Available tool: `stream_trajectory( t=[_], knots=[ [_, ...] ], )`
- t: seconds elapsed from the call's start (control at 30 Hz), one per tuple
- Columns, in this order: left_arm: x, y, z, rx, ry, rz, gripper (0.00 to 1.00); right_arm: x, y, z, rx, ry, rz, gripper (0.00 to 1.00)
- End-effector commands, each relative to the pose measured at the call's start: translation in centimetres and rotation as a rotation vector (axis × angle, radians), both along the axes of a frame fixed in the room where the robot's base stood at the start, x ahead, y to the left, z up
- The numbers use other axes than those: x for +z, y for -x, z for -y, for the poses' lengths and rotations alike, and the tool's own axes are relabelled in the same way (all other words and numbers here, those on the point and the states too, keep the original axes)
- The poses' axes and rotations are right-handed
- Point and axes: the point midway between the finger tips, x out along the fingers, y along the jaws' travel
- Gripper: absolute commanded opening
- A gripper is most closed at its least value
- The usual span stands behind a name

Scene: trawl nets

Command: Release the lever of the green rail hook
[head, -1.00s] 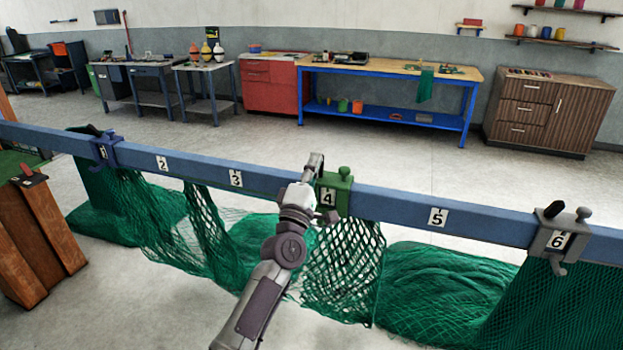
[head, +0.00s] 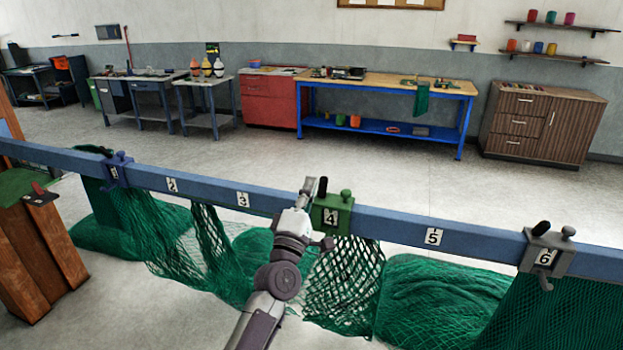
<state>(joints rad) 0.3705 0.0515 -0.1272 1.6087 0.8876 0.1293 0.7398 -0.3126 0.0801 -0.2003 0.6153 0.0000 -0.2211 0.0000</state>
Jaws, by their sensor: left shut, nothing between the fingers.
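The green rail hook (head: 332,214) with tag 4 sits on the blue rail (head: 400,226). Its black lever (head: 322,188) stands close to upright at the hook's left side, and a green knob (head: 346,196) is at its right. My left gripper (head: 307,186) is just left of the lever, with its fingers shut and empty. I cannot tell whether a finger touches the lever. My left wrist hides part of the hook's left side. Green net (head: 346,275) hangs below the hook. My right gripper is not in view.
A blue hook (head: 116,172) with tag 1 is at the rail's left, and a grey hook (head: 546,250) with tag 6 at its right. Net heaps (head: 440,300) lie on the floor. A brown wooden stand (head: 35,255) is at left. Open floor lies behind the rail.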

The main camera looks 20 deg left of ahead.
Motion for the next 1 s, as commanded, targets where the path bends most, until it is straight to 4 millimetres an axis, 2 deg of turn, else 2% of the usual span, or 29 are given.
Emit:
stream_trajectory(
  t=[0.03, 0.1, 0.2, 0.3, 0.6, 1.0],
  knots=[
    [1.0, 0.8, -0.1, 0.0, -0.001, -0.001, 0.0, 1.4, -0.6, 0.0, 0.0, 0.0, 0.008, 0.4],
    [1.6, 1.8, -0.1, 0.0, -0.001, -0.001, 0.0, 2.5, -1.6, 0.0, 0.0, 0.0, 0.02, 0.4],
    [2.3, 3.3, -0.2, 0.0, -0.001, -0.002, 0.0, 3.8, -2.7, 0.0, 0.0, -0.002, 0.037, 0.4],
    [2.8, 4.5, -0.2, 0.0, -0.001, -0.001, 0.0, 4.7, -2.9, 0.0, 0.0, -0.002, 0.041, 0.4],
    [3.1, 5.7, -0.2, 0.0, -0.001, 0.0, 0.0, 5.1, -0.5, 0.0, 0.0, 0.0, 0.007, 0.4],
    [2.8, 5.7, -0.2, 0.001, -0.003, -0.003, 0.0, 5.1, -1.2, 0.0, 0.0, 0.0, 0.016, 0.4]
  ],
)
